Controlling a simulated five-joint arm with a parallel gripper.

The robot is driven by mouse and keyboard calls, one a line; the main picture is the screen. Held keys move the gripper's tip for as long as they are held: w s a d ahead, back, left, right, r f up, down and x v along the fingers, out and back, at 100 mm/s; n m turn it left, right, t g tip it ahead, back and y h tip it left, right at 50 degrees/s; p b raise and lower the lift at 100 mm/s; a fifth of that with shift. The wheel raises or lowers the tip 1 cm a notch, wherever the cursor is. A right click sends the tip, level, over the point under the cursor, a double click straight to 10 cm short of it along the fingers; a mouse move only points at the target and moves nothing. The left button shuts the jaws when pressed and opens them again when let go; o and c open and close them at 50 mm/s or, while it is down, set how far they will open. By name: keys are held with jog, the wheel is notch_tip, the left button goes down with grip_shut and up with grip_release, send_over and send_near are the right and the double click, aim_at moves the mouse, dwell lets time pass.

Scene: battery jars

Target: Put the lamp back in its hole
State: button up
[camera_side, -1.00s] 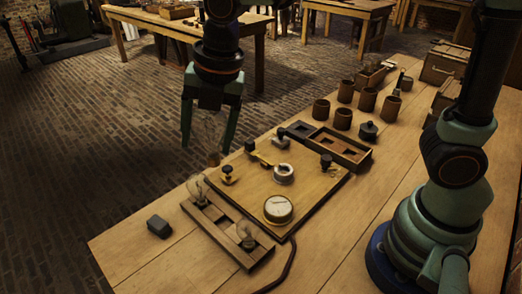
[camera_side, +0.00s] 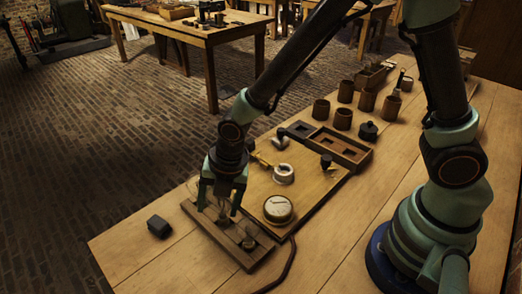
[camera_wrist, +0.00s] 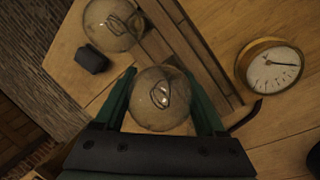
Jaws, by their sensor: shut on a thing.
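My gripper (camera_side: 220,206) is low over the wooden rack (camera_side: 255,257), pointing down, near the rack's middle. It is shut on a clear glass lamp (camera_wrist: 160,98), which sits between the two green fingers in the wrist view. In the side view the fingers partly cover this lamp, and I cannot tell whether its base is inside a hole.
A round white dial (camera_side: 278,208) on the wooden board (camera_side: 303,205) is close to the rack's right. A small dark block (camera_side: 159,227) lies to its left. A dark cable (camera_side: 284,268) runs near the rack's near end. Brown pots (camera_side: 342,118) stand farther back.

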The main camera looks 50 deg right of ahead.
jog(key=shift+f, duration=0.65)
jog(key=shift+f, duration=0.1)
jog(key=o, duration=1.5)
